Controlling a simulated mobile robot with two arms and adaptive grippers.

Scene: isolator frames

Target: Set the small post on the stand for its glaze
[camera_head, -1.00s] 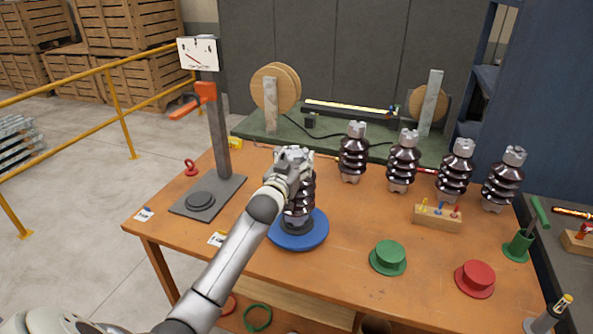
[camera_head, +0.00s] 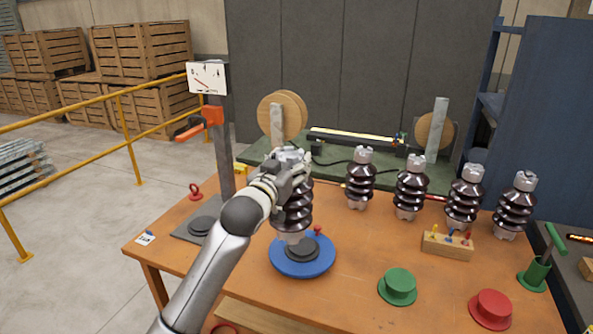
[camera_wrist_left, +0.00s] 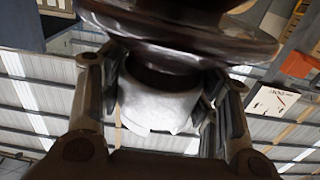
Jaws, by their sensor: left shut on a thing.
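My left gripper (camera_head: 290,166) is shut on the grey top fitting of a brown ribbed post (camera_head: 294,212). The post hangs roughly upright, its pale foot just above or at the dark centre disc of a round blue stand (camera_head: 285,262). A small gap seems to show, but contact is hard to judge. In the left wrist view the fingers grip the pale fitting (camera_wrist_left: 155,104) from both sides, below the dark ribs. A green stand (camera_head: 398,286) and a red stand (camera_head: 491,309) are empty. My right gripper is out of view.
Several similar brown posts (camera_head: 411,188) stand in a row at the back right, behind a wooden block with coloured pegs (camera_head: 447,245). A gauge column with an orange arm (camera_head: 213,115) rises at left. The table front is fairly clear.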

